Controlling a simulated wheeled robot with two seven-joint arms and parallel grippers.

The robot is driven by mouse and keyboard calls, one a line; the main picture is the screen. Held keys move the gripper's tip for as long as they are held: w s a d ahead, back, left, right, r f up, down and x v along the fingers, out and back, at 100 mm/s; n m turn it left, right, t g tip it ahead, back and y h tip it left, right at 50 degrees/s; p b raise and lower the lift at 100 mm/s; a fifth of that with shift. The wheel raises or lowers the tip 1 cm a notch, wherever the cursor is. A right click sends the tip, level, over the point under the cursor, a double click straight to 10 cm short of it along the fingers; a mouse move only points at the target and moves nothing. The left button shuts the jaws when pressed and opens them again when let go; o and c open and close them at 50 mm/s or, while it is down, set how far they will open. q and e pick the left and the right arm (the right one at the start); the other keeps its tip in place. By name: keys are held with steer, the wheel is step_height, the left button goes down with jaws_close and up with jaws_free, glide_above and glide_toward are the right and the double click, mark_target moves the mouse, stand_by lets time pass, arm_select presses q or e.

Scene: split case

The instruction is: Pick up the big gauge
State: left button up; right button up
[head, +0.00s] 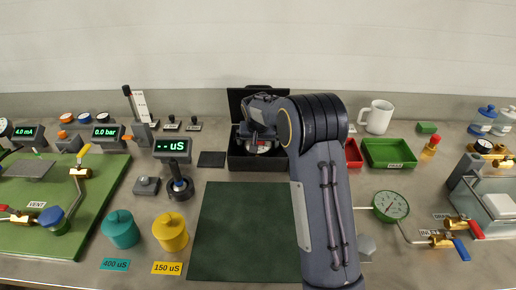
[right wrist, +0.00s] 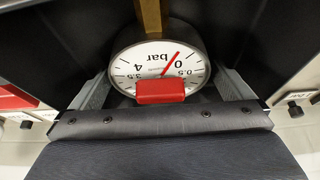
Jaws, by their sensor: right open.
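A round gauge (head: 263,147) with a white dial sits in the open black case (head: 239,161) at the back middle of the bench, mostly covered by my right arm. In the right wrist view the gauge (right wrist: 142,61) appears upside down, with "bar", a red needle near 0, a red block across its lower face and a brass stem. My right gripper (head: 258,137) is down in the case. In the right wrist view its fingers (right wrist: 165,75) stand apart on either side of the gauge; contact cannot be told. My left gripper is out of view.
A dark green mat (head: 235,232) lies clear in front of the case. A green-rimmed gauge (head: 390,206) on piping stands to the right. Green tray (head: 388,153), white mug (head: 377,116), yellow pot (head: 170,232) and teal pot (head: 121,230) stand around.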

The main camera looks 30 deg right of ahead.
steer(key=shift+c, duration=0.3)
steer(key=c, duration=0.9)
steer(key=shift+r, duration=0.1)
